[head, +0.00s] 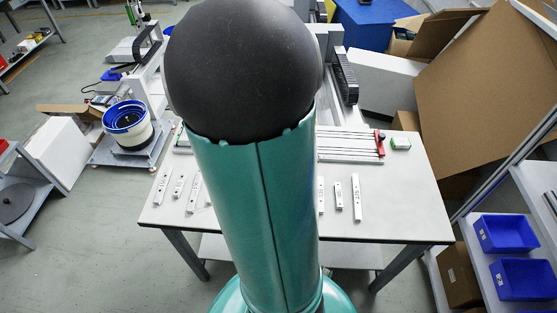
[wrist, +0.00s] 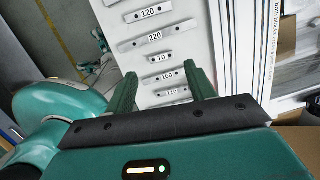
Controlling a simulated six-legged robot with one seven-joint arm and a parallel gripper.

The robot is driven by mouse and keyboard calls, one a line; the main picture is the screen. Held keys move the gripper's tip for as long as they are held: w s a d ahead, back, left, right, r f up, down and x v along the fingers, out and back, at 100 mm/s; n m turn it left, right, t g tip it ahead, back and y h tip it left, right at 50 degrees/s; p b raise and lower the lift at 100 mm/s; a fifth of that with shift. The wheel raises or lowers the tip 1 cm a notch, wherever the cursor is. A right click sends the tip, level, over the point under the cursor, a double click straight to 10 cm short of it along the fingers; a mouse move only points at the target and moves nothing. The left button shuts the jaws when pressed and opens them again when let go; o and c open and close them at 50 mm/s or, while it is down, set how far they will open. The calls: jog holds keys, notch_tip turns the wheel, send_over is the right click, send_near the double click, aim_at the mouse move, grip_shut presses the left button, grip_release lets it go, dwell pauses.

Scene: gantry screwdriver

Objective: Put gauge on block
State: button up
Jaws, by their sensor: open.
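Several pale labelled bars lie on the white table. In the wrist view they read 120 (wrist: 148,12), 220 (wrist: 155,37), 70 (wrist: 162,58), 160 (wrist: 167,76) and probably 110 (wrist: 172,92). I cannot tell which is the gauge. My gripper (wrist: 163,86) is open, its two green fingers apart; in the picture the 160 and 110 bars show between them, and nothing is held. In the head view, bars lie at the table's left (head: 194,192) and right (head: 356,197); my arm hides the middle and the gripper. No block is clearly identifiable.
The table's (head: 415,205) front right is clear. Blue bins (head: 505,233) stand on the right shelf. A bowl feeder (head: 127,120) stands left.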

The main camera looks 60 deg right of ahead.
jog(key=s+d+f+m+g+h, duration=0.1)
jog(key=s+d+f+m, duration=0.25)
jog(key=d+m, duration=0.3)
jog(key=s+d+f+m+g, duration=0.1)
jog(key=s+d+f+m, duration=0.2)
jog(key=s+d+m, duration=0.3)
jog(key=f, duration=0.9)
jog(key=w+f, duration=0.1)
jog(key=f, duration=0.3)
jog(key=shift+d+f, duration=0.4)
jog(key=c, duration=1)
grip_shut()
jog(key=shift+r, duration=0.15)
